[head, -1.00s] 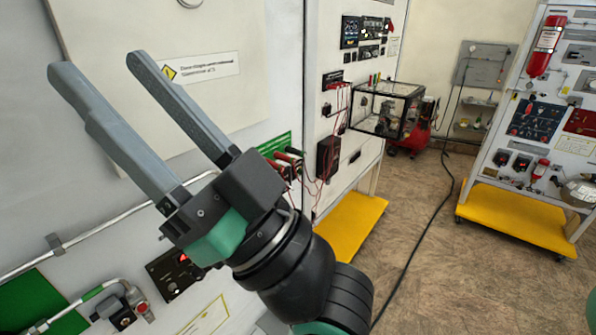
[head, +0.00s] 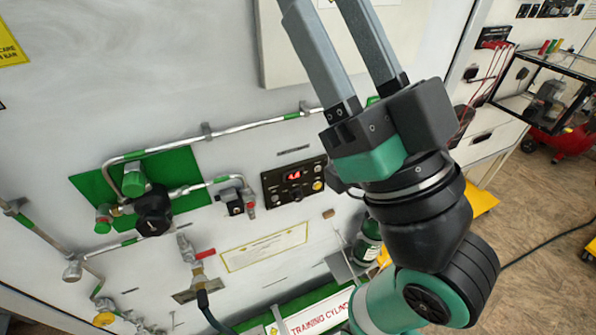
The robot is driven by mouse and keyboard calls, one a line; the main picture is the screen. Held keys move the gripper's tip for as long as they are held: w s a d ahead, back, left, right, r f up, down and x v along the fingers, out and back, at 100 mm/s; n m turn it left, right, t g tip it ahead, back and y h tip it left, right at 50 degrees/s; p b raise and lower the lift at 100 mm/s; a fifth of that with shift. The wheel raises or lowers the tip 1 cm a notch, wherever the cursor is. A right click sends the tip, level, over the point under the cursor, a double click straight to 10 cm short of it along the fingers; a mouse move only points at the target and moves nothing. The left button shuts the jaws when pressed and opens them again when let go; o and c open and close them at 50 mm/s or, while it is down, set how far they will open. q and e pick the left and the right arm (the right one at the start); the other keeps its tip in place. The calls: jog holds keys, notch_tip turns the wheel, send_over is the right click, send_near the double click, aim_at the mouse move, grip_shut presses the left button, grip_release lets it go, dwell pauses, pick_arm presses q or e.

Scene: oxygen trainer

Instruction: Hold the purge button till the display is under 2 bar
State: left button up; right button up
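A black control panel (head: 294,180) on the white wall holds a small display (head: 294,176) with lit red digits. They look like 4.4 but are too small to be sure. A pale yellow button (head: 318,185) sits at the panel's right end, among other small knobs. I cannot read which control is the purge button. My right gripper (head: 326,8) is above and right of the panel. It points up, with its fingers apart and nothing between them; the fingertips are at or past the top edge. My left gripper is not in view.
A pipe (head: 255,130) runs above the panel. Left of it are a green plate with a black regulator (head: 153,208) and a red-handled valve (head: 204,254). A glass case (head: 545,95) stands at the right.

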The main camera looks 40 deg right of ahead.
jog(key=shift+c, duration=0.3)
grip_shut()
dwell(1.3)
